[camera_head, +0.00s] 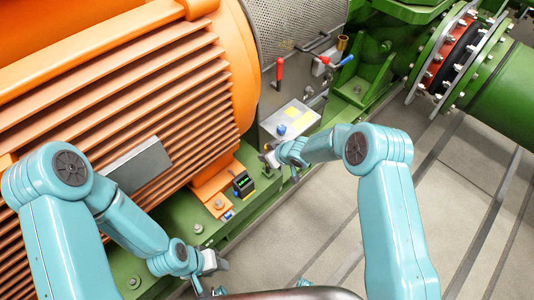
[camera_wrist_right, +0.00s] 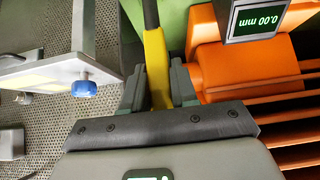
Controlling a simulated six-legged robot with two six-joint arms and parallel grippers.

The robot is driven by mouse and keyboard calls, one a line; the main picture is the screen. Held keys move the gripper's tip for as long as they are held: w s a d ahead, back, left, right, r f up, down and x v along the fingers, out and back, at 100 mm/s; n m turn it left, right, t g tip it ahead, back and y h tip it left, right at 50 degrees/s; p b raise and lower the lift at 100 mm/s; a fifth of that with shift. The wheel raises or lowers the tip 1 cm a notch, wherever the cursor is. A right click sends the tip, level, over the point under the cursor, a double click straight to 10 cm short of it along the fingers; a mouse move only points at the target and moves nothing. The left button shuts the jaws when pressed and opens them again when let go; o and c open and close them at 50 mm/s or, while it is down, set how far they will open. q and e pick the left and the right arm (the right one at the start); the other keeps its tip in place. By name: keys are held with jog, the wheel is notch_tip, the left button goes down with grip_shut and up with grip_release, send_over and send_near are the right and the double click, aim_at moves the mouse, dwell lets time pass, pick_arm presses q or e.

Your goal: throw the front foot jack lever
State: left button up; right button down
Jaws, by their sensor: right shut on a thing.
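My right gripper (camera_head: 268,158) is low beside the green base, in front of the grey box. In the right wrist view the fingers (camera_wrist_right: 157,90) are shut on a lever with a yellow grip (camera_wrist_right: 156,62). The lever's dark shaft (camera_wrist_right: 150,13) runs on beyond the fingertips to the top of that view.
A gauge reading 0.00 mm (camera_wrist_right: 253,20) stands by the orange motor foot (camera_head: 213,187). A grey box (camera_head: 290,119) with a blue knob (camera_head: 281,129) is close to my right gripper. Red (camera_head: 279,72) and blue (camera_head: 346,60) handles are behind. The floor at right is clear.

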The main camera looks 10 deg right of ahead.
jog(key=c, duration=1)
grip_release()
jog(key=shift+o, duration=0.2)
jog(key=shift+s+d+r, duration=0.2)
jog(key=shift+r, duration=0.15)
jog(key=v, duration=1.5)
jog(key=shift+s+r+p, duration=0.15)
jog(key=shift+r+p, duration=0.05)
jog(key=shift+p, duration=0.2)
